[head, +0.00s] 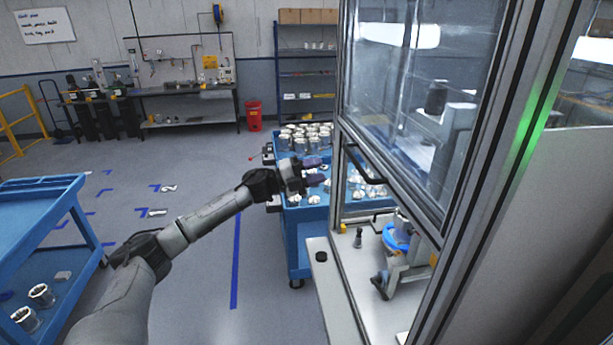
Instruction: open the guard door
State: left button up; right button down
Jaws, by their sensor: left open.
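The guard door (425,95) is a clear panel in a dark frame on the front of the machine at the right. It stands raised, with an opening below its slanting lower edge. A dark bar handle (362,166) shows near its lower left corner. My left gripper (322,171) is open and empty, left of the handle and apart from it in the picture. Its fingers point right, toward the machine. My right gripper is not in view.
Inside the machine a blue-ringed fixture (397,238) stands on a pale bed. A blue cart (300,215) with several metal parts stands behind my left gripper. Another blue cart (45,225) is at the left. The grey floor between them is mostly open.

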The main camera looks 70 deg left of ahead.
pick_arm(q)
jog(key=shift+v, duration=1.3)
jog(key=shift+a, duration=0.1)
jog(key=a+r+n+y, duration=0.1)
jog(key=a+n+y, duration=0.8)
jog(key=y, duration=0.4)
jog(key=s+d+f+n+g+p, duration=0.1)
jog(key=s+d+f+n+g, duration=0.5)
jog(key=d+f, duration=0.6)
jog(key=s+d+f+n+g+p, duration=0.1)
jog(key=s+d+f+n+g, duration=0.2)
jog(key=s+d+f+g, duration=0.8)
jog(key=s+d+f+h+p, duration=0.1)
jog(key=s+d+f+h, duration=0.1)
jog(key=d, duration=0.8)
jog(key=s+d+f+h+p, duration=0.2)
jog(key=d+h, duration=0.1)
jog(key=d, duration=0.8)
jog(key=s+d+f+t+h+p, duration=0.1)
jog(key=d+f+h, duration=0.1)
jog(key=d, duration=0.8)
jog(key=shift+s+d+f+n+h+p, duration=0.15)
jog(key=shift+s+f+n+h+p, duration=0.2)
jog(key=shift+h, duration=0.35)
jog(key=shift+r, duration=0.1)
